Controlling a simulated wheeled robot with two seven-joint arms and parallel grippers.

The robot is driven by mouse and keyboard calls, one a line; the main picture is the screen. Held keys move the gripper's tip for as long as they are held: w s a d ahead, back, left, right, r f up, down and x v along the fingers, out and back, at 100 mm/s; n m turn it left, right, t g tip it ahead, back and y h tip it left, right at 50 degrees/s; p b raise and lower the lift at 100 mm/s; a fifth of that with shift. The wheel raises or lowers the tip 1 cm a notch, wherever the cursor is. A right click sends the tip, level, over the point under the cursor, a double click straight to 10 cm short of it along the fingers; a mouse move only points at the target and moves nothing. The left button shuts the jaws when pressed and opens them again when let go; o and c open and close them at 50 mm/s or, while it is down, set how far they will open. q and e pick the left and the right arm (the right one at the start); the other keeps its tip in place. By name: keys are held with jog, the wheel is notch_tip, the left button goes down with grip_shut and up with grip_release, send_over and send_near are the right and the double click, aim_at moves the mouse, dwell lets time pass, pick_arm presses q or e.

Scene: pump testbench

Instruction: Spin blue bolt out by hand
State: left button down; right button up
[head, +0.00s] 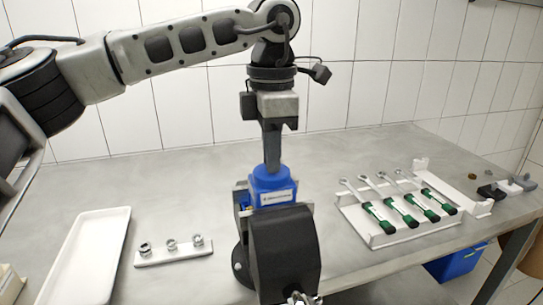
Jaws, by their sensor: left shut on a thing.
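My left gripper (272,157) comes down from above in the middle of the head view. Its fingers are shut at the top of a blue housing with a white label (272,190), on the pump testbench. The blue bolt is too small or too covered by the fingers to make out apart from the blue housing. A dark grey block (284,250) stands in front of the housing and hides its lower part.
On the grey table (350,155), a white tray (88,255) and a strip with several metal fittings (172,252) lie left. A white rack (398,228) with several green-handled wrenches (402,212) lies right. A blue bin (455,263) stands below the table.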

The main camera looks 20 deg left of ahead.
pick_arm(q)
jog(key=n+b, duration=0.1)
jog(key=n, duration=0.5)
jog(key=shift+n+b, duration=0.4)
jog(key=shift+n, duration=0.8)
jog(key=n, duration=0.4)
jog(key=shift+b, duration=0.4)
jog(key=shift+n, duration=0.7)
pick_arm(e)
jog(key=shift+w+a+f, duration=0.1)
jog(key=shift+a+f, duration=0.1)
jog(key=shift+f, duration=0.45)
jog(key=shift+r, duration=0.1)
pick_arm(q)
jog(key=c, duration=1.4)
grip_release()
jog(key=shift+c, duration=0.2)
